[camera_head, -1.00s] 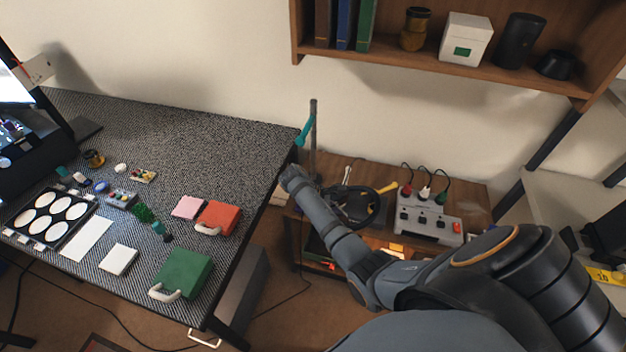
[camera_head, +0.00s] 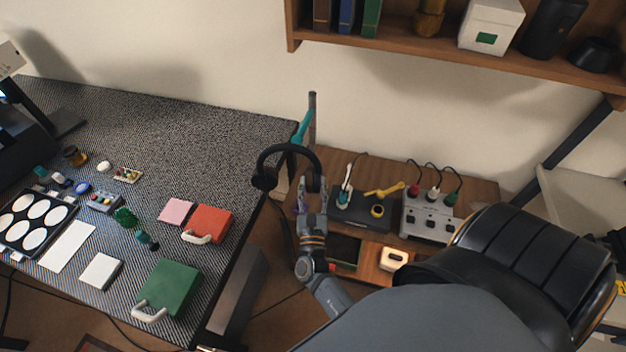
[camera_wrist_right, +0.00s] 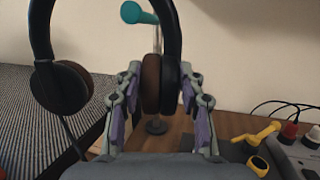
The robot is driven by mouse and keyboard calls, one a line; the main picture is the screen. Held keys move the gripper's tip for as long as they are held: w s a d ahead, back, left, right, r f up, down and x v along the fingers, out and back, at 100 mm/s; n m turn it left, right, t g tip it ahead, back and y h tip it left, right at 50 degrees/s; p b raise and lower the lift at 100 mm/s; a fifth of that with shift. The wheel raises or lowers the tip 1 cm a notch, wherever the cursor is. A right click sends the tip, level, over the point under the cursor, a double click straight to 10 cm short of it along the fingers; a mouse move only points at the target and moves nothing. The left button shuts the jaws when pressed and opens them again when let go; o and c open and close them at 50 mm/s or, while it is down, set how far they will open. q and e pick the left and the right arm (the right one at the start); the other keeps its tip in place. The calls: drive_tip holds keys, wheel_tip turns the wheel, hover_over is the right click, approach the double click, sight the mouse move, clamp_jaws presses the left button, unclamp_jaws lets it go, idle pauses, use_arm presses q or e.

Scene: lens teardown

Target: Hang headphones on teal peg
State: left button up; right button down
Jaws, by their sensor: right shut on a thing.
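The black headphones (camera_head: 290,150) are held up by my right gripper (camera_head: 312,190) near the right edge of the desk. In the right wrist view my right gripper (camera_wrist_right: 160,100) is shut on one brown-padded ear cup (camera_wrist_right: 151,82). The other ear cup (camera_wrist_right: 62,87) hangs free at the left. The teal peg (camera_head: 302,127) sticks out from a grey upright post (camera_head: 312,118). The peg also shows in the right wrist view (camera_wrist_right: 138,14), behind the headband and near the top edge. I cannot tell whether the headband touches it. My left gripper is not in view.
The dark desk (camera_head: 225,135) is at left, with a green case (camera_head: 170,288) and a red case (camera_head: 211,223). A low wooden table (camera_head: 470,185) holds a grey socket box (camera_head: 428,216) and a yellow tool (camera_head: 384,190). A wall shelf (camera_head: 400,50) hangs above.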

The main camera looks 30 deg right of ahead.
sight(317, 177)
drive_tip(key=shift+s+a+r, duration=0.1)
drive_tip(key=shift+s, duration=0.1)
drive_tip(key=shift+w, duration=0.15)
drive_tip(key=shift+w+d, duration=0.5)
drive_tip(key=shift+d, duration=0.15)
drive_tip(key=shift+w+d, duration=0.55)
drive_tip(key=shift+d, duration=0.1)
drive_tip(key=shift+w+d, duration=0.2)
drive_tip(key=shift+d, duration=0.05)
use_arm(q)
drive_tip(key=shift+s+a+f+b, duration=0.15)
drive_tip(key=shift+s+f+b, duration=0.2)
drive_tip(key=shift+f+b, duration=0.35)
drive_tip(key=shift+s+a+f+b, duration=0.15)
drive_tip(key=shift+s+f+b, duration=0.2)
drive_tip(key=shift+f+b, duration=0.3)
use_arm(e)
drive_tip(key=w+d+f, duration=0.2)
drive_tip(key=w+d, duration=0.3)
drive_tip(key=d, duration=0.1)
drive_tip(key=shift+f, duration=0.3)
